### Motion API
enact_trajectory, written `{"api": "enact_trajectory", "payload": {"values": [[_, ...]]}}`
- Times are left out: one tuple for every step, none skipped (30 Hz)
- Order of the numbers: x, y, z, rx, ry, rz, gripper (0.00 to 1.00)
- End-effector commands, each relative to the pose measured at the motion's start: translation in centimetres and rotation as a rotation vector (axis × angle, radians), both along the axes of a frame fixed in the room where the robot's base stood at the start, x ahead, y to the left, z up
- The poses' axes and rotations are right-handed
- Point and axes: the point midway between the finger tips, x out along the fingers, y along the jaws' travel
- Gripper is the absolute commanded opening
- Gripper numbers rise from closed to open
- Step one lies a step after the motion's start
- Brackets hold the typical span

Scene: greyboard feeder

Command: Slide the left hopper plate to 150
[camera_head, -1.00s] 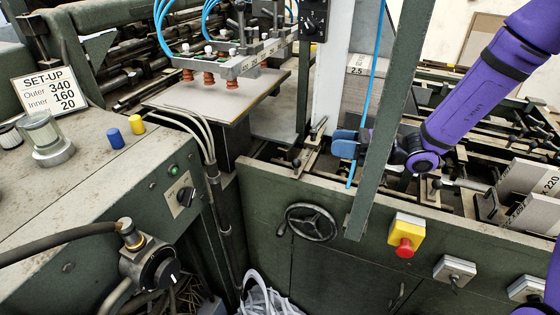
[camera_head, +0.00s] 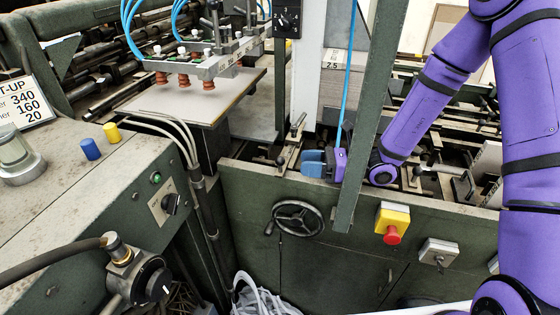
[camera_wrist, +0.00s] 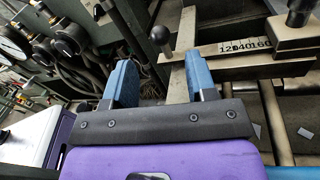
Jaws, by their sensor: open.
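My gripper (camera_head: 312,163) has blue fingers and is open, just right of a narrow metal plate with a dark handle (camera_head: 292,147) at the near rail, apparently the left hopper plate. In the wrist view my gripper (camera_wrist: 160,64) points at the rail. A flat grey metal bar (camera_wrist: 184,45) runs up between the fingers, close to the right one. A black ball knob (camera_wrist: 160,35) on a short stem stands beside it. I cannot tell whether a finger touches the bar. A scale (camera_wrist: 245,46) reading 120, 140, 160 lies to its right.
A green upright post (camera_head: 365,130) stands close to my gripper's right. A blue hose (camera_head: 348,80) hangs beside it. A handwheel (camera_head: 298,218) and a yellow box with a red button (camera_head: 392,222) sit on the front panel.

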Motion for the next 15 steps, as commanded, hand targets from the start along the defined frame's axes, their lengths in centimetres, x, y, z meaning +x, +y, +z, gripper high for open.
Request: {"api": "enact_trajectory", "payload": {"values": [[0.0, 0.7, -0.3, 0.001, 0.001, 0.004, 0.52], [0.1, 1.4, -0.2, 0.001, 0.000, 0.004, 0.52], [0.2, 2.1, -0.2, 0.000, -0.001, 0.004, 0.52], [0.3, 2.7, -0.2, 0.000, 0.000, 0.004, 0.52], [0.4, 3.2, -0.2, 0.000, -0.001, 0.004, 0.52], [0.6, 3.9, -0.2, 0.000, -0.001, 0.003, 0.52], [0.6, 4.3, -0.2, 0.000, -0.001, 0.003, 0.52], [0.7, 4.8, -0.1, 0.000, -0.001, 0.003, 0.52], [0.8, 5.3, -0.2, 0.000, 0.000, 0.002, 0.52], [0.8, 5.6, -0.2, -0.001, 0.000, 0.002, 0.52], [0.9, 6.0, -0.2, -0.001, -0.001, 0.002, 0.52], [1.0, 6.3, -0.2, -0.001, -0.001, 0.001, 0.52], [1.0, 6.6, -0.2, -0.001, 0.000, 0.000, 0.52], [1.1, 6.8, -0.2, -0.001, 0.000, 0.000, 0.52], [1.1, 7.0, -0.2, 0.000, -0.001, 0.000, 0.52]]}}
